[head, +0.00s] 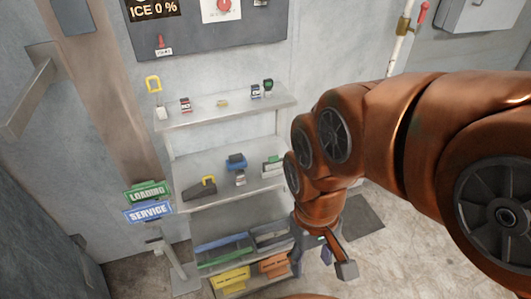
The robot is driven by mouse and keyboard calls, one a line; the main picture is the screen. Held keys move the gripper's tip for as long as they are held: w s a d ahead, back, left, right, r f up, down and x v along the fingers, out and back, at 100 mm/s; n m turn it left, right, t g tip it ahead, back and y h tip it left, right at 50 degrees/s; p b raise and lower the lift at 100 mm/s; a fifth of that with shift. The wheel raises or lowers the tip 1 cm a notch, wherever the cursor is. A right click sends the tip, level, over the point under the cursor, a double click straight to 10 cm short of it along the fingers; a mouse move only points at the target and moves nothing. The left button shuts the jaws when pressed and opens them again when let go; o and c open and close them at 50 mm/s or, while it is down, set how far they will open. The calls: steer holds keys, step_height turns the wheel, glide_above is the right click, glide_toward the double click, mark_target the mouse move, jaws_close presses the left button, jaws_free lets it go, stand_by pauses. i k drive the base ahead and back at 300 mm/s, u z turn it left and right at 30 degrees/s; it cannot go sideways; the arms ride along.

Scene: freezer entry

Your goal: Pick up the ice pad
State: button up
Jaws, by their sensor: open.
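I cannot tell for sure which thing is the ice pad. A small blue item (236,160) sits on the middle shelf (205,164), and a flat blue slab (221,241) lies on the low shelf. My gripper (335,260) hangs from the orange arm at the lower middle right, pointing down. It is open, with nothing seen between its fingers, and appears to the right of the low shelf. Part of the shelf's right side is hidden behind my arm.
A grey-and-yellow tool (200,188) lies on the middle shelf. Yellow (231,279) and orange (273,263) bins are at the bottom. Green and blue signs (147,192) stand left.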

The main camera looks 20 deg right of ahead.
mark_target(237, 161)
steer(key=k, duration=0.6)
steer(key=u, duration=0.55)
steer(key=i, duration=1.35)
steer(key=u, duration=0.4)
